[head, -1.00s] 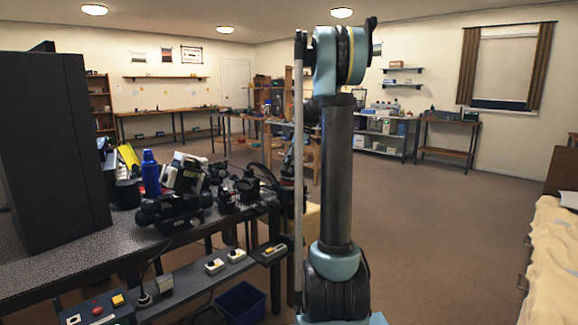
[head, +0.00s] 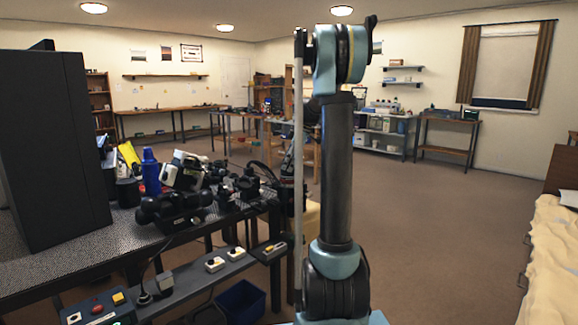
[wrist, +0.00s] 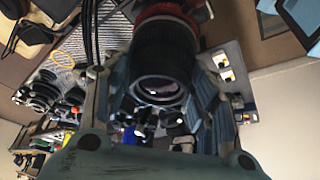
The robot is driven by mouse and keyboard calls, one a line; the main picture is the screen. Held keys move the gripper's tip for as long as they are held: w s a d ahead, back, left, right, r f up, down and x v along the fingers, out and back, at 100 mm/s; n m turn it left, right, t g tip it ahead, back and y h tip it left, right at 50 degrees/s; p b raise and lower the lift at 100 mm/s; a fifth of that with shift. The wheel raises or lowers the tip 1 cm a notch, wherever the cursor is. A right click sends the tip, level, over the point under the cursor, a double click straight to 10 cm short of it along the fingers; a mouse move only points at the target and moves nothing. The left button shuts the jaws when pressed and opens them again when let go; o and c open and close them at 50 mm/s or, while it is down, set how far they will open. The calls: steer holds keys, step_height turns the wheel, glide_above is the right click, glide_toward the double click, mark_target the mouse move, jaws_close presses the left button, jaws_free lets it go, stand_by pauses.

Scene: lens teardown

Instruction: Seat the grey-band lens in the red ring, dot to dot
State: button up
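In the wrist view a black lens (wrist: 163,52) stands between the two blue, ribbed fingers of my gripper (wrist: 162,68). Its round glass end faces the camera. The fingers lie close along both sides of the barrel and look shut on it. A red ring (wrist: 168,14) shows around the far end of this lens, at the top edge. I cannot tell whether the lens is seated in it. I see no grey band and no dots. In the head view my gripper cannot be made out.
In the head view the dark bench (head: 118,245) at the left carries a blue bottle (head: 151,172), a black-and-white device (head: 184,171) and several black parts. A tall dark box (head: 50,150) stands at its left end. Open floor (head: 440,230) lies to the right.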

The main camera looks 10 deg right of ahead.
steer(key=o, duration=0.5)
steer(key=shift+c, duration=0.2)
steer(key=shift+r, duration=0.1)
steer(key=v, duration=1.1)
steer(key=shift+d+r, duration=0.25)
steer(key=shift+r, duration=0.05)
